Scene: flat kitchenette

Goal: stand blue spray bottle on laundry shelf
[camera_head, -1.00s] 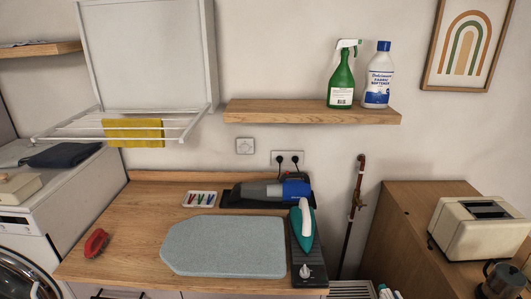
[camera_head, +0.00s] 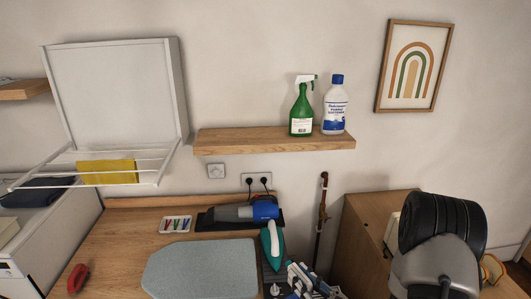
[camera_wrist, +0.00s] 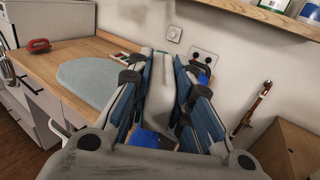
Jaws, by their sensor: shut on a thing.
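The wooden wall shelf (camera_head: 225,141) carries a green spray bottle (camera_head: 301,110) and a white fabric softener bottle with a blue cap (camera_head: 335,105), both upright on its right half. The shelf's edge also shows at the upper right of the wrist view (camera_wrist: 245,10). My gripper (camera_head: 308,283) is low at the bottom of the head view, below the shelf. In the wrist view my gripper (camera_wrist: 165,95) is shut on a pale grey-white thing with blue below it (camera_wrist: 150,139), seemingly the blue spray bottle. Its lower part is mostly hidden by the fingers.
The left half of the shelf is bare. Below are a counter (camera_head: 105,240), an ironing pad (camera_head: 205,268), a teal iron (camera_head: 272,245) and a handheld vacuum (camera_head: 245,212). A folding drying rack (camera_head: 150,175) juts out left of the shelf. A pipe (camera_head: 321,215) runs up the wall at right.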

